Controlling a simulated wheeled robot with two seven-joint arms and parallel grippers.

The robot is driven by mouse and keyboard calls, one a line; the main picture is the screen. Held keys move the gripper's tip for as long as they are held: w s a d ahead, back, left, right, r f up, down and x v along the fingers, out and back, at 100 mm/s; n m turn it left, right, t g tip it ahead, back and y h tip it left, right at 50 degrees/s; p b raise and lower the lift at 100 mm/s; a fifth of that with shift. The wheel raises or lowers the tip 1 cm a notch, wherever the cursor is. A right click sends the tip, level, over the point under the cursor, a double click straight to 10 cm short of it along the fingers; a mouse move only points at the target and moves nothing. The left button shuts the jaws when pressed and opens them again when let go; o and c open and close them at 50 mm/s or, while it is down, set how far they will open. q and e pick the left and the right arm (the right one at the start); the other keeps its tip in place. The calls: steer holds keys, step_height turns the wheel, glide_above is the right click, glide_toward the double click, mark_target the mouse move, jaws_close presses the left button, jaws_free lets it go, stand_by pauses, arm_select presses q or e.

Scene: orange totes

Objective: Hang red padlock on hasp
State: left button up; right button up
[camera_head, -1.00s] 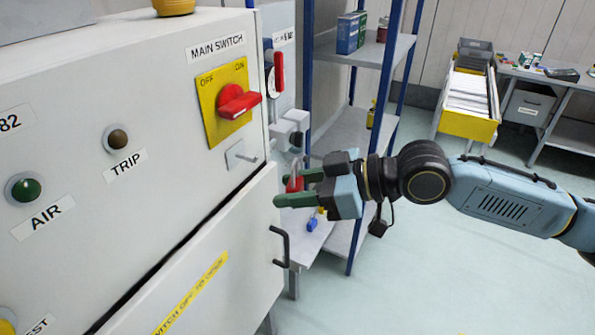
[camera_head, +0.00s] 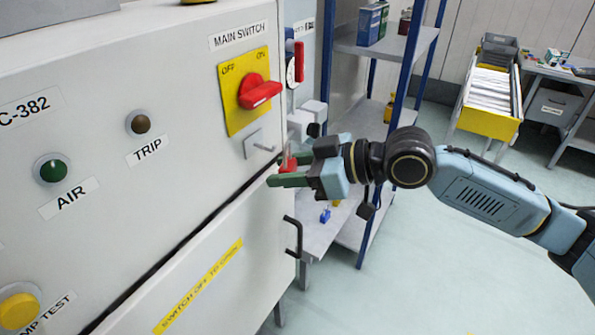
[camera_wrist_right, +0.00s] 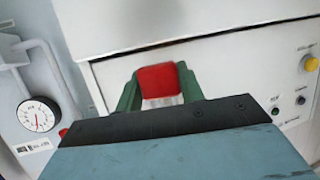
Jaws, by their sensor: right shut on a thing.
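The red padlock (camera_head: 287,164) is held between the green fingers of my right gripper (camera_head: 286,172). In the right wrist view the padlock's red body (camera_wrist_right: 161,80) sits between both fingers, with a pale part below it. Its shackle is hard to make out in the head view. The hasp (camera_head: 257,144) is a small grey plate with a protruding bar on the cabinet front, below the main switch. The padlock is just below and right of that bar, seemingly apart from it; the depth gap is unclear. My left gripper is not in view.
The cabinet (camera_head: 140,60) fills the left, with a red switch handle (camera_head: 260,92) above the hasp and a black door handle (camera_head: 294,236) below. A blue-post shelf (camera_head: 335,195) stands behind my right gripper. Open floor lies at the lower right.

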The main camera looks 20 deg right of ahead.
steer(key=shift+w+a, duration=0.55)
steer(key=shift+w, duration=0.05)
steer(key=shift+w+a+f, duration=0.35)
steer(key=shift+w+a, duration=0.15)
steer(key=shift+w, duration=0.2)
steer(key=shift+f, duration=0.15)
steer(key=shift+s+f, duration=0.1)
steer(key=shift+f, duration=0.25)
steer(key=o, duration=1)
steer(key=shift+s+a, duration=0.1)
